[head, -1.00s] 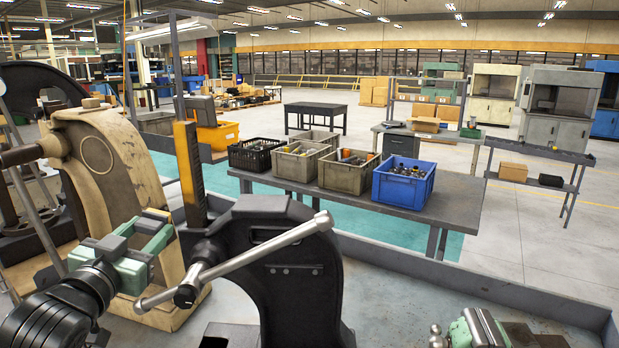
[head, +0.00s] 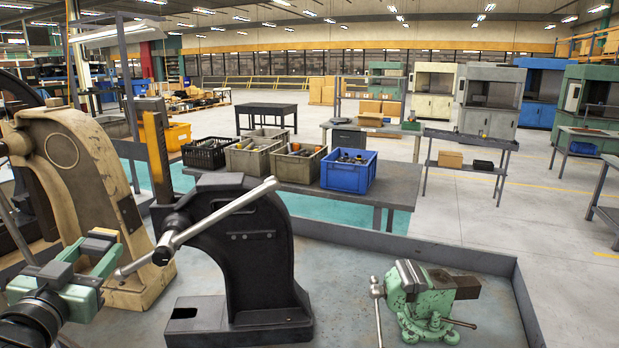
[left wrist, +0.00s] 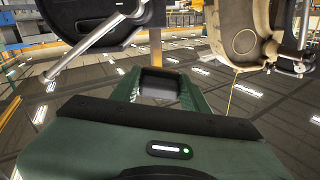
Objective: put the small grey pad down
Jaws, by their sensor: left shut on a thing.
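My left gripper (head: 92,258), with green fingers, is at the left of the head view, in front of the beige press. It is shut on the small grey pad (left wrist: 160,84), which shows as a dark grey block between the fingers in the left wrist view. The pad is held in the air. In the head view I cannot clearly tell the pad from the fingertips. My right gripper is not in view.
A black arbor press (head: 240,250) with a long steel lever (head: 215,218) stands right of my gripper. A beige press (head: 72,160) stands behind it. A green vise (head: 420,300) sits at the right. The bench top (head: 345,265) between black press and vise is clear.

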